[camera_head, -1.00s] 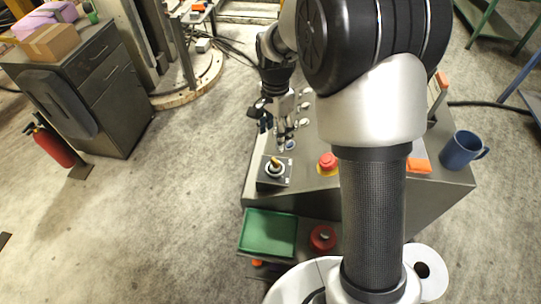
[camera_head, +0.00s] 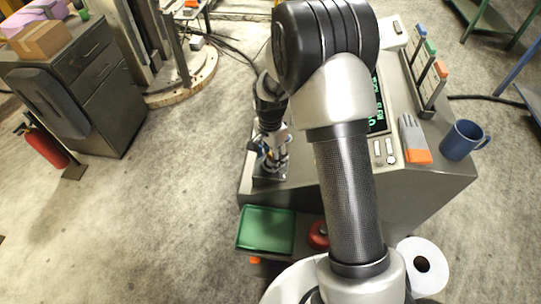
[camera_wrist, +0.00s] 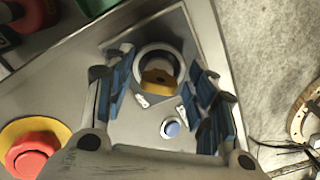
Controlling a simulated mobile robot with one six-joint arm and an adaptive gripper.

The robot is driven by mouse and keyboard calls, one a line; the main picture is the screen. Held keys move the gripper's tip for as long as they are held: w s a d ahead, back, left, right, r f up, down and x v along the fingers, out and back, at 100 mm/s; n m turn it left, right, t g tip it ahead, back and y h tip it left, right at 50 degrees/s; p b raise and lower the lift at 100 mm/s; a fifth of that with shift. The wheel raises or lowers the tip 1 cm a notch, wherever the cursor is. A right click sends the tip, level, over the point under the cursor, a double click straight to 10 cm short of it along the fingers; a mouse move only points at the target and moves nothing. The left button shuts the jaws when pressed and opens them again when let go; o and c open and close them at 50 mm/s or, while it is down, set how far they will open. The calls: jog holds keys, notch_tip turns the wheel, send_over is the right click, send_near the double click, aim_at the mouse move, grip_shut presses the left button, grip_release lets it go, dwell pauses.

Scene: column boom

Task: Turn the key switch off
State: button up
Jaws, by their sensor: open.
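The key switch (camera_wrist: 158,84) is a yellow-brown knob inside a grey ring on a square plate, at the centre top of the wrist view. Its knob lies roughly crosswise in that view. My gripper (camera_wrist: 162,76) is open, with blue finger pads on the left and right of the switch ring. Gaps show between the pads and the knob, and I see no grip on it. In the head view my gripper (camera_head: 271,160) points down over the switch at the console's near left corner and hides the knob.
A small blue button (camera_wrist: 171,128) sits beside the switch, and a red mushroom button (camera_wrist: 32,152) on yellow is at lower left. The console's edge is close on the right. A green tray (camera_head: 266,231) stands below; a blue mug (camera_head: 463,140) is far right.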

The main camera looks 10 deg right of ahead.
jog(key=shift+c, duration=0.3)
jog(key=c, duration=1)
jog(key=shift+n, duration=0.4)
jog(key=n, duration=0.7)
jog(key=shift+s+d+n, duration=0.1)
jog(key=shift+d+n, duration=0.05)
jog(key=shift+n, duration=0.15)
jog(key=n, duration=0.3)
jog(key=shift+n, duration=0.3)
jog(key=shift+d+n, duration=0.15)
jog(key=shift+n, duration=1.85)
